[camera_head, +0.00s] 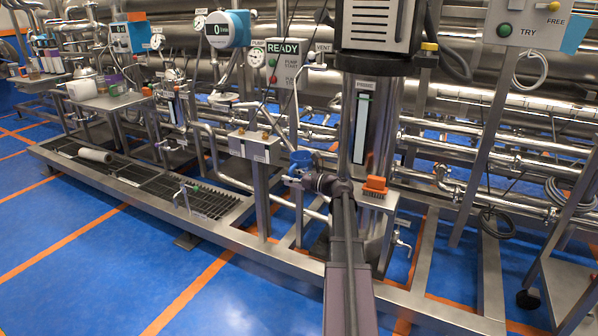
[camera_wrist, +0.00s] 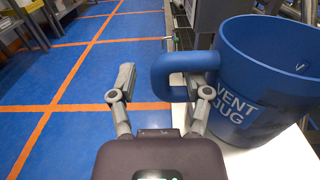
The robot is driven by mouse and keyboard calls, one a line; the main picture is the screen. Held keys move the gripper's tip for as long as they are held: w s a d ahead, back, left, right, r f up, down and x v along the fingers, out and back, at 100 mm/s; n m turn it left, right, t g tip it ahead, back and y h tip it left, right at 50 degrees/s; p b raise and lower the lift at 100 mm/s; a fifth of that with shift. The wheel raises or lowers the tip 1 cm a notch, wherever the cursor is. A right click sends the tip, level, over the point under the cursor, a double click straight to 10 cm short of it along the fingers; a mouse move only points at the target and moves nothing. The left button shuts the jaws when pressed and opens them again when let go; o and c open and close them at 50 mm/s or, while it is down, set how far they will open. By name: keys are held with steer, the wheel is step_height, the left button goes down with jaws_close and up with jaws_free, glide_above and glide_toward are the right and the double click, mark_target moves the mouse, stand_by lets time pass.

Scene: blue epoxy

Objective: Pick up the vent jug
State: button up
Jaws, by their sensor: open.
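The vent jug (camera_wrist: 262,75) is a blue open-topped cup with a white "VENT JUG" label. It stands upright on a white surface (camera_wrist: 250,160) at the right of the wrist view, and its thick loop handle (camera_wrist: 165,76) points left. In the head view the jug (camera_head: 301,160) shows small and blue just beyond my gripper (camera_head: 294,180). In the wrist view my gripper (camera_wrist: 158,90) is open. The handle reaches in between its two fingers; the right finger overlaps the handle near the jug wall, and the left finger is clear of it. Whether the right finger touches is unclear.
An orange brush (camera_head: 375,186) stands right of my arm by a steel column (camera_head: 376,130). A post with a small box (camera_head: 254,140) is left of the jug. Pipes run behind. Blue floor (camera_head: 110,245) with orange lines is open at front left.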

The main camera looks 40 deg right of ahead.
stand_by(0.5)
jaws_close()
steer(key=shift+r, duration=0.1)
step_height(320, 180, up, 10)
steer(key=p, duration=1)
stand_by(0.8)
